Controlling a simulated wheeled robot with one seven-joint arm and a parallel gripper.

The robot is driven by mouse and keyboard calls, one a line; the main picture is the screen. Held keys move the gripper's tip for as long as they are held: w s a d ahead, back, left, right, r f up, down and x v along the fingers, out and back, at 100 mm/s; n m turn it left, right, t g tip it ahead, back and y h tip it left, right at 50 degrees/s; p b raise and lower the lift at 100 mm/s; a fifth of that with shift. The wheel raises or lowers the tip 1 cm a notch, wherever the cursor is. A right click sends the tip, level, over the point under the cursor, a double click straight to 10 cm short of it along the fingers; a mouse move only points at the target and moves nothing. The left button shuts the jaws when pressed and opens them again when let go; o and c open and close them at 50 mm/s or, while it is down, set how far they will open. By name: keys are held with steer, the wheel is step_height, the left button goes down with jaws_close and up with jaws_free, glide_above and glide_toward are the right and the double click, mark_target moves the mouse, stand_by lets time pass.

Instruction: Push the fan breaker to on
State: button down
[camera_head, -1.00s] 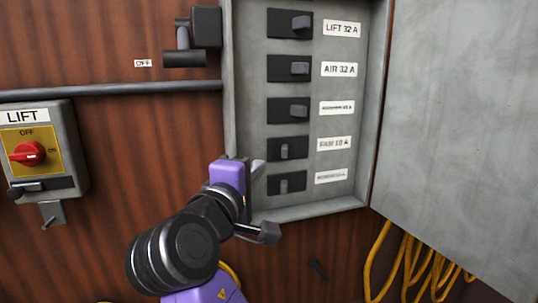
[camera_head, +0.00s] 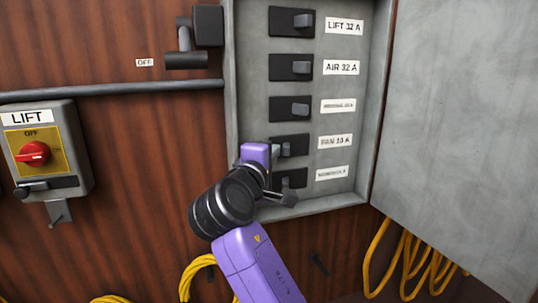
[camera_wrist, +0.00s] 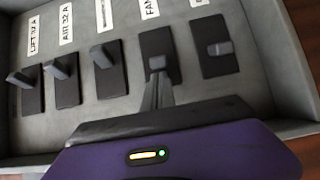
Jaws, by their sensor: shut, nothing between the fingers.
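The fan breaker (camera_head: 298,143) is the fourth dark switch down in the grey panel, beside the label FAN 10 A (camera_head: 335,141). In the wrist view its stubby grey lever (camera_wrist: 157,62) stands just beyond my fingertips. My gripper (camera_head: 277,151) is shut and empty, reaching in from the left at the fan breaker's left side. In the wrist view the closed tips (camera_wrist: 158,78) are at the lever's near side, touching it or very nearly so. My gripper partly covers this breaker in the head view, so its exact lever position is hard to tell there.
The lift (camera_head: 291,21), air (camera_head: 291,68) and third (camera_head: 290,107) breakers above have levers to the right. The lowest breaker (camera_head: 294,179) is close below, partly hidden. The open panel door (camera_head: 460,120) bounds the right. A lift switch box (camera_head: 45,150) is left.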

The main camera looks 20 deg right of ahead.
mark_target(292, 154)
steer(key=shift+d, duration=0.15)
stand_by(0.3)
steer(key=shift+s+d+n+t+y+p, duration=0.15)
steer(key=shift+n+t+y+p, duration=0.15)
steer(key=shift+n+y+p, duration=0.15)
steer(key=shift+d+y, duration=0.1)
steer(key=shift+y, duration=0.15)
steer(key=shift+s+d+n+t+y+p, duration=0.2)
steer(key=shift+n+t+y+p, duration=0.1)
steer(key=shift+n+y+p, duration=0.1)
steer(key=shift+s+d+r+p, duration=0.1)
steer(key=shift+s+d+p, duration=0.25)
steer(key=shift+d+p, duration=0.2)
steer(key=shift+s+d+p, duration=0.25)
steer(key=shift+d+p, duration=0.2)
steer(key=shift+d, duration=0.35)
steer(key=shift+s, duration=0.1)
